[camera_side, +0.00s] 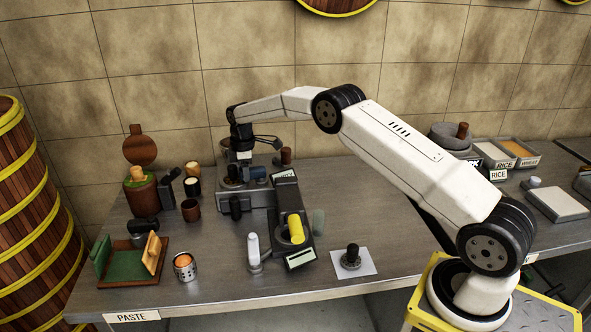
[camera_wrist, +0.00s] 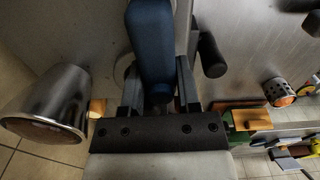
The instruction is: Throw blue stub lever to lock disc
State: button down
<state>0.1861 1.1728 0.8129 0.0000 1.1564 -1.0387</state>
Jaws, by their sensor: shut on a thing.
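The blue stub lever (camera_wrist: 152,45) fills the top middle of the wrist view, a rounded dark-blue bar. My gripper (camera_wrist: 160,88) has one finger on each side of its lower end and is shut on it. In the side view my gripper (camera_side: 243,158) points down over the grey machine at the back of the bench, and a small blue part (camera_side: 256,173) shows just below it. The fingers and the lever's base are partly hidden there. I cannot make out the disc clearly in either view.
A shiny metal cup (camera_wrist: 45,105) and a black handle (camera_wrist: 211,55) flank my gripper. A yellow cylinder (camera_side: 295,228), a white lever (camera_side: 254,250) and a black knob (camera_side: 352,256) on a white card stand nearer the front. A green tray (camera_side: 128,266) and perforated cup (camera_side: 184,267) are left.

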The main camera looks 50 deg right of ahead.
jog(key=shift+w+d+m, duration=0.2)
jog(key=shift+d+m, duration=0.05)
jog(key=shift+m, duration=0.5)
jog(key=shift+w+d+m, duration=0.2)
jog(key=shift+m, duration=0.55)
jog(key=shift+c, duration=1.6)
grip_release()
jog(key=shift+r, duration=3.95)
